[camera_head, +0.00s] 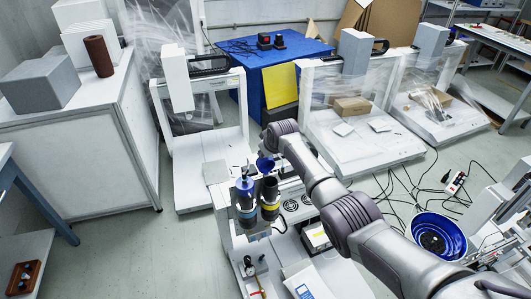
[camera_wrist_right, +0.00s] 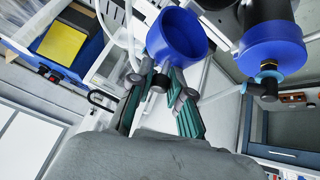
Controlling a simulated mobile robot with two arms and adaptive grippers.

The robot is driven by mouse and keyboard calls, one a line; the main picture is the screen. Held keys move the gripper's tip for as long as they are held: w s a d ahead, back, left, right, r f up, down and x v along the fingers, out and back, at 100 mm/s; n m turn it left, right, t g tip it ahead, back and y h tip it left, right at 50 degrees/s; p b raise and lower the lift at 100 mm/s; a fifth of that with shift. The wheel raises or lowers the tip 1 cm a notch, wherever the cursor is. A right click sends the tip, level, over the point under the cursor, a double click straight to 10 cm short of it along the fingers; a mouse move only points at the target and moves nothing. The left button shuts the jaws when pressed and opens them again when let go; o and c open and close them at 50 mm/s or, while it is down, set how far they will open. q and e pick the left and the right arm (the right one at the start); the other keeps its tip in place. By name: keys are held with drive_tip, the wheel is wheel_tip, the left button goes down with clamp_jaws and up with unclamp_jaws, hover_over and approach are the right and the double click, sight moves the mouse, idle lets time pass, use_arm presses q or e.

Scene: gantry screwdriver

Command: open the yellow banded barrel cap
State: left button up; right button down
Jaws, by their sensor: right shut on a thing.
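The yellow banded barrel (camera_head: 270,207) is dark and upright beside a blue-capped barrel (camera_head: 246,203) in the head view. Its top looks dark and uncovered. A blue cap (camera_head: 265,165) hangs just above and behind it, apart from it, under the end of my right arm. In the right wrist view my right gripper (camera_wrist_right: 168,76) is shut on this blue cap (camera_wrist_right: 177,36), with its hollow side showing. The yellow banded barrel does not show clearly there. The blue-capped barrel (camera_wrist_right: 276,50) is at the upper right of that view. My left gripper is not in view.
Both barrels stand on a white machine (camera_head: 232,237) with fans and small fittings. White gantry frames (camera_head: 206,165) stand behind it. A blue bin (camera_head: 437,236) is at the right, with cables on the floor. Open floor (camera_head: 130,245) lies to the left.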

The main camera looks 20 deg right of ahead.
drive_tip(key=shift+w+r, duration=0.2)
drive_tip(key=shift+r, duration=0.15)
drive_tip(key=c, duration=1.4)
unclamp_jaws()
drive_tip(key=shift+o, duration=1.3)
drive_tip(key=shift+f, duration=0.15)
drive_tip(key=shift+o, duration=0.2)
drive_tip(key=shift+f, duration=0.1)
drive_tip(key=shift+s, duration=0.15)
drive_tip(key=v, duration=1.1)
drive_tip(key=shift+s+r, duration=0.2)
drive_tip(key=shift+r, duration=0.2)
drive_tip(key=shift+c, duration=0.2)
